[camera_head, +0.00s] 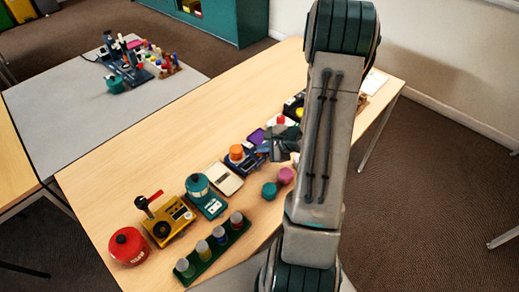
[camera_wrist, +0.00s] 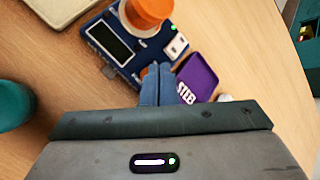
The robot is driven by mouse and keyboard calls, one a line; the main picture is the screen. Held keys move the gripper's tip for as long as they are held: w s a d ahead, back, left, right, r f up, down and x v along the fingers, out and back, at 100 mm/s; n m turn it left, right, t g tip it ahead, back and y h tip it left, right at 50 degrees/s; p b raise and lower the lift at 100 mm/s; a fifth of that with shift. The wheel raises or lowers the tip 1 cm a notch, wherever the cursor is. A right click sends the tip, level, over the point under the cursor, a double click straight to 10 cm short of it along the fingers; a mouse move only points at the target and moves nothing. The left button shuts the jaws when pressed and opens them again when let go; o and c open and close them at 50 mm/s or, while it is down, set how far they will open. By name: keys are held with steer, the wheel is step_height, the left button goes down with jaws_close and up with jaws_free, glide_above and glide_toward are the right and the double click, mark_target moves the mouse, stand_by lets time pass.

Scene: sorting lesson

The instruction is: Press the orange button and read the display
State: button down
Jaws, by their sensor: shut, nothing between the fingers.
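The orange button (camera_wrist: 148,12) is a round cap on a white collar, on a dark blue box (camera_wrist: 126,60) in the wrist view. My gripper (camera_wrist: 156,72) is shut and empty. Its blue fingertips are over or close to the box's near edge, short of the button. I cannot tell whether they touch the box.
A purple tray (camera_wrist: 199,78) with lettering lies right of my fingers. A cream box (camera_head: 225,178), a teal device (camera_head: 207,198), a yellow device (camera_head: 170,220), a red pot (camera_head: 128,245) and a green rack (camera_head: 215,252) line the table's left. Teal and pink pieces (camera_head: 286,175) stand near the front.

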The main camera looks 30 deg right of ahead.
mark_target(262, 156)
steer(key=shift+f, duration=0.3)
steer(key=shift+r, duration=0.1)
steer(key=shift+a+r+p, duration=0.15)
steer(key=shift+r+p, duration=1.55)
steer(key=shift+r, duration=0.8)
steer(key=shift+r, duration=0.1)
